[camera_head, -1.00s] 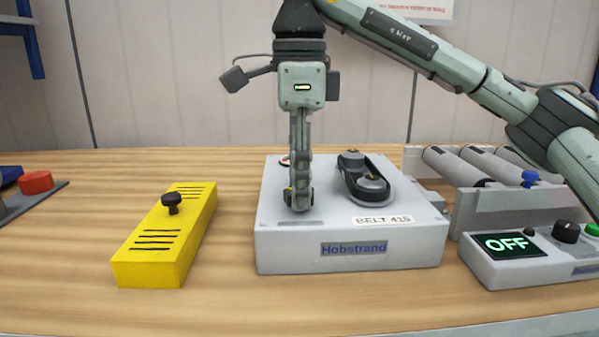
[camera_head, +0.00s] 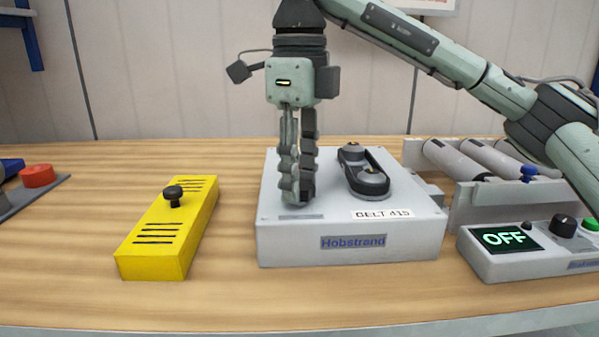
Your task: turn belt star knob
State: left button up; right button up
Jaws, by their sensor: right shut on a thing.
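The grey belt unit (camera_head: 290,243), labelled Hobstrand and BELT 415, sits on the wooden bench. A dark belt on two pulleys (camera_head: 363,172) lies on the right of its top. My right gripper (camera_head: 297,196) points straight down over the left part of the unit's top. Its fingers are close together at the top face, shut on the belt star knob, which they hide almost wholly. My left gripper is not in view.
A yellow slotted box (camera_head: 150,262) with a black knob (camera_head: 173,193) stands left of the unit. A red button (camera_head: 38,176) is at far left. Bench in front is clear.

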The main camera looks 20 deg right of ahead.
aim_at(299, 184)
jog(key=shift+f, duration=0.1)
jog(key=o, duration=1.1)
jog(key=shift+o, duration=0.2)
notch_tip(299, 184, up, 12)
jog(key=shift+s, duration=0.1)
